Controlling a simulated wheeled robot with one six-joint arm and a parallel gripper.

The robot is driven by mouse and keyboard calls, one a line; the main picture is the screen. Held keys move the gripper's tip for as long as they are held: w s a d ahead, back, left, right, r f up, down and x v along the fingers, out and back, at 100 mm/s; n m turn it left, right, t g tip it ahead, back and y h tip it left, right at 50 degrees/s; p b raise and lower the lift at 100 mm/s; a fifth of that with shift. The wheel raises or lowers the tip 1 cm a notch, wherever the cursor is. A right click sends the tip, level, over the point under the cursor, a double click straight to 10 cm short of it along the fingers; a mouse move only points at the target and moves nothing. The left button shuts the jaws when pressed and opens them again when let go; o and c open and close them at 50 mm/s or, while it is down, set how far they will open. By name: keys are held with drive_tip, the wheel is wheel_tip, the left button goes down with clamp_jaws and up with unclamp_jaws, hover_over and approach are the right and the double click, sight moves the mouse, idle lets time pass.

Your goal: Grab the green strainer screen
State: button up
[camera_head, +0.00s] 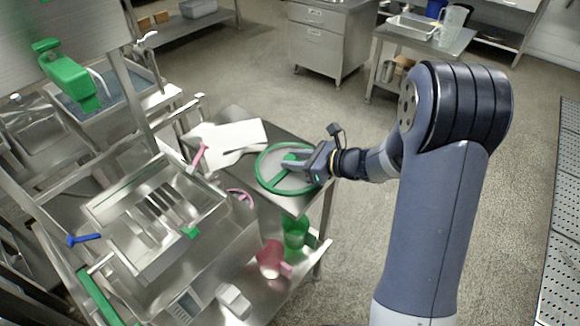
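The green strainer screen (266,182) is a round disc with a green rim and green cross bars around a grey middle. It lies on the metal side table (297,205), near the table's right end. My gripper (297,163) reaches in from the right and is over the right part of the strainer screen, at its rim and bar. The gripper covers part of the screen. I cannot tell whether its fingers touch the screen, or whether they are open or shut on it.
White sheets (232,138) lie left of the screen. A pink-handled tool (199,157) and a pink ring (240,197) are nearby. A green jug (296,231) and a pink jug (271,259) stand on the lower shelf.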

drive_tip(key=c, duration=0.5)
drive_tip(key=shift+c, duration=0.2)
